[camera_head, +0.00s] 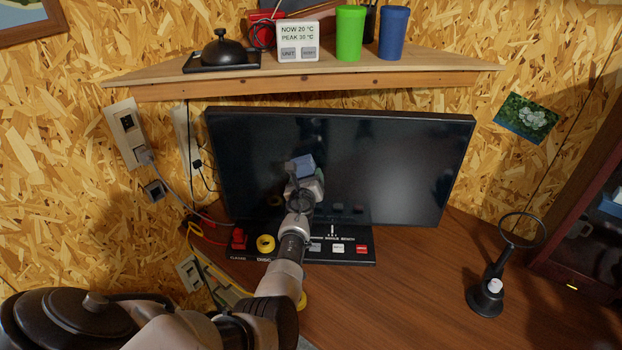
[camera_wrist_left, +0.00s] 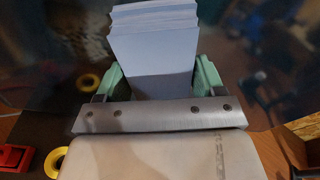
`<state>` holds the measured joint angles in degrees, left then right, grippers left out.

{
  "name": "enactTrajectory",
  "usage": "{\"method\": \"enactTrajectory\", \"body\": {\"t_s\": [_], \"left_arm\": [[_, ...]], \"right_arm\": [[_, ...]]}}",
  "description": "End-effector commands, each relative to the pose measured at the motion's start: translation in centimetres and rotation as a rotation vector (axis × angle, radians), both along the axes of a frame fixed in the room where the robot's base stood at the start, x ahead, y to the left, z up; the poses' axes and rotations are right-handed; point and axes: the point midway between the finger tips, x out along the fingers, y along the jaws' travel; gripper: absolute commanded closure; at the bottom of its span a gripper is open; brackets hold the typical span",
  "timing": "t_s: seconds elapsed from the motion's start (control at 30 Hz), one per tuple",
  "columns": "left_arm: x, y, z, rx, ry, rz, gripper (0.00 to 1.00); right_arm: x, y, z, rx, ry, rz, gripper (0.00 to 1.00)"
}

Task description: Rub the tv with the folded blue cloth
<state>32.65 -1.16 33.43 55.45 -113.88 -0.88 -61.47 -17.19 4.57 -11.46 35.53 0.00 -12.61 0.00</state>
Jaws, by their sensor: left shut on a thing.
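The tv (camera_head: 400,165) is a wide black screen standing at the back of the bench, under the shelf. My left gripper (camera_head: 303,184) is in front of the screen, left of its middle. It is shut on the folded blue cloth (camera_head: 302,165), a pale blue layered block. In the left wrist view the cloth (camera_wrist_left: 155,50) stands up between the green fingers of the gripper (camera_wrist_left: 153,80), with the dark screen (camera_wrist_left: 265,60) behind it. I cannot tell whether the cloth touches the screen. The right gripper is not in view.
A black panel (camera_head: 370,256) with a yellow ring (camera_head: 265,244) and a red block (camera_head: 238,238) lies below the screen. A magnifier stand (camera_head: 487,295) is at the right. A shelf (camera_head: 330,81) overhangs the tv, holding cups and a bell. Bench room is free at centre right.

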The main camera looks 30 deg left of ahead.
Motion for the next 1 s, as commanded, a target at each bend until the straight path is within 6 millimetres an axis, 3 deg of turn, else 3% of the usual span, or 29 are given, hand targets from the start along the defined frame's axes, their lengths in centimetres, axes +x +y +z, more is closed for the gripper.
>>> {"method": "enactTrajectory", "body": {"t_s": [0.2, 1.0], "left_arm": [[-1.1, 1.9, 0.2, 0.004, -0.001, 0.004, 0.55], [-3.3, 5.9, 0.2, 0.002, -0.001, 0.003, 0.55]], "right_arm": [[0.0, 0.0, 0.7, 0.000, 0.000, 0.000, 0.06], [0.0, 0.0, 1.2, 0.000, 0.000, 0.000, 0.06]]}}
